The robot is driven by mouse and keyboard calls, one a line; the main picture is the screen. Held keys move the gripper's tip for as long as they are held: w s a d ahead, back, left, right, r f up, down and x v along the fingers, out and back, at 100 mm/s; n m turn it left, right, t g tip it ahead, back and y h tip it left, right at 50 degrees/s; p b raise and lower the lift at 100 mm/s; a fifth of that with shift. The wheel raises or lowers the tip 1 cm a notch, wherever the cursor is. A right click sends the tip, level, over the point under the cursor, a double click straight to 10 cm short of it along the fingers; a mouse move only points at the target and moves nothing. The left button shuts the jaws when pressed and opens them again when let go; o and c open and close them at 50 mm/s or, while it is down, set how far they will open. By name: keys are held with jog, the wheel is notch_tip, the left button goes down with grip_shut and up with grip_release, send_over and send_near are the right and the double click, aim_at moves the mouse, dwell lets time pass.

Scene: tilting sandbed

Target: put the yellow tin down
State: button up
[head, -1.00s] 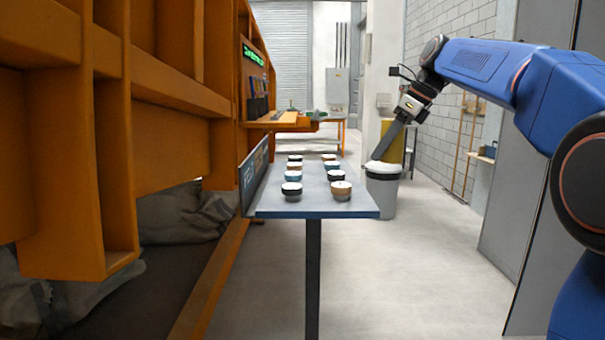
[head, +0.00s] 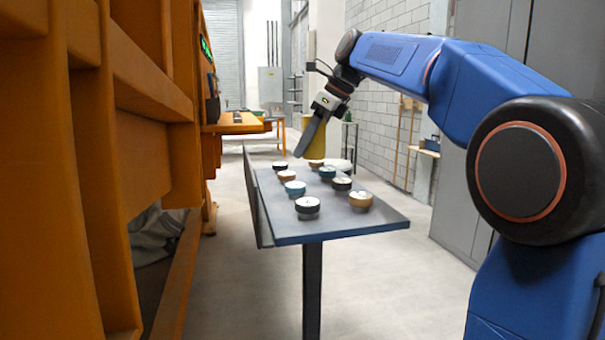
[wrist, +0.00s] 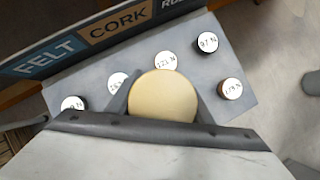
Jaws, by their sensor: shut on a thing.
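The yellow tin (head: 320,138) is a plain upright cylinder in my gripper (head: 304,150), over the far part of the grey table (head: 375,217) in the head view. In the wrist view, the tin's round pale-yellow end (wrist: 163,97) sits between the two dark fingers, which are shut on it. Table surface and white-topped pucks show around it there. The gap between the tin's underside and the table cannot be judged. The tin hides part of the tabletop.
Several pucks, including a black one (head: 307,207) and a tan one (head: 360,201), stand on the table in rows. A panel lettered FELT and CORK (wrist: 117,22) runs along one side. An orange frame (head: 90,150) stands left.

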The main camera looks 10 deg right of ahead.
jog(key=shift+f, duration=3.35)
jog(key=shift+f, duration=0.6)
jog(key=o, duration=1)
jog(key=shift+o, duration=0.2)
jog(key=shift+r, duration=0.15)
